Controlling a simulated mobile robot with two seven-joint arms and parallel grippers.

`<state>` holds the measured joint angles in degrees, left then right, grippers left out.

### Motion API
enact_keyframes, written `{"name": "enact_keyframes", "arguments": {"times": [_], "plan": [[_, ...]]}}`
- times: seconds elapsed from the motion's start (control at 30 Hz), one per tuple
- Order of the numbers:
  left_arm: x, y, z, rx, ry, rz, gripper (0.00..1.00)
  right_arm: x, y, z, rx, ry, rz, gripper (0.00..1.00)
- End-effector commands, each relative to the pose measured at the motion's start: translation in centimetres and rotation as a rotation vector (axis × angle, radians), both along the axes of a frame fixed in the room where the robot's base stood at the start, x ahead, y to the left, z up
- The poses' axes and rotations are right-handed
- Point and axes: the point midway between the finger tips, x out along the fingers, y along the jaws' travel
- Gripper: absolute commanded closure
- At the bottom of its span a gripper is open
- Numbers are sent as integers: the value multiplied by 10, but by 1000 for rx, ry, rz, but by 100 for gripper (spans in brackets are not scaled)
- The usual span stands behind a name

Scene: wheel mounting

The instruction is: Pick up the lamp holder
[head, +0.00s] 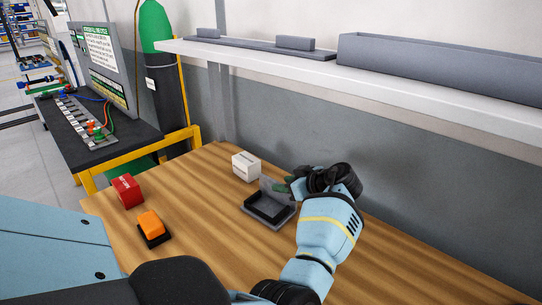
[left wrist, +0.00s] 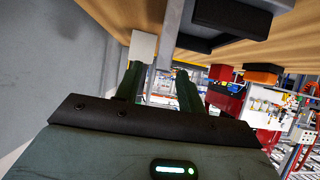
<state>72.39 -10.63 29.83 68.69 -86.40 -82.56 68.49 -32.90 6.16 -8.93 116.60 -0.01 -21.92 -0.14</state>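What looks like the lamp holder is a dark grey bracket (head: 268,210) on the wooden table, with a shallow black tray and an upright grey plate at its back. My left gripper (head: 287,188) is at the upper part of that plate, in from the right side. In the left wrist view, the fingers of my left gripper (left wrist: 159,88) are apart. The thin edge of the grey plate (left wrist: 170,35) shows between them, with gaps on both sides. The dark tray (left wrist: 232,20) is at the top. My right gripper is not in view.
A white box (head: 246,167) stands just behind the bracket. A red block (head: 127,191) and an orange block (head: 151,223) on a black base stand to the left. A white shelf (head: 330,75) runs above the table along the wall. The table's right part is clear.

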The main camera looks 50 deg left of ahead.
Motion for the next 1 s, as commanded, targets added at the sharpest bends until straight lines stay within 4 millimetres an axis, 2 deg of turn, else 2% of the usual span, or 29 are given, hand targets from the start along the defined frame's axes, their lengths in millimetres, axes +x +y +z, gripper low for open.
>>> {"name": "enact_keyframes", "arguments": {"times": [0.2, 0.53, 0.8, 0.83, 1.0], "plan": [[-3, 24, -13, 0, 1, 2, 61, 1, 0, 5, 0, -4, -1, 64], [-3, 28, -17, 0, 0, -1, 62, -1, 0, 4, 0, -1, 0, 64], [-3, 28, -17, 0, 1, 0, 97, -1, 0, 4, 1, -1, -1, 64], [-3, 28, -17, 0, 1, 0, 100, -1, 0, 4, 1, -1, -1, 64], [-3, 28, -17, 0, 1, 0, 100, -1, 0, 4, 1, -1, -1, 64]]}}
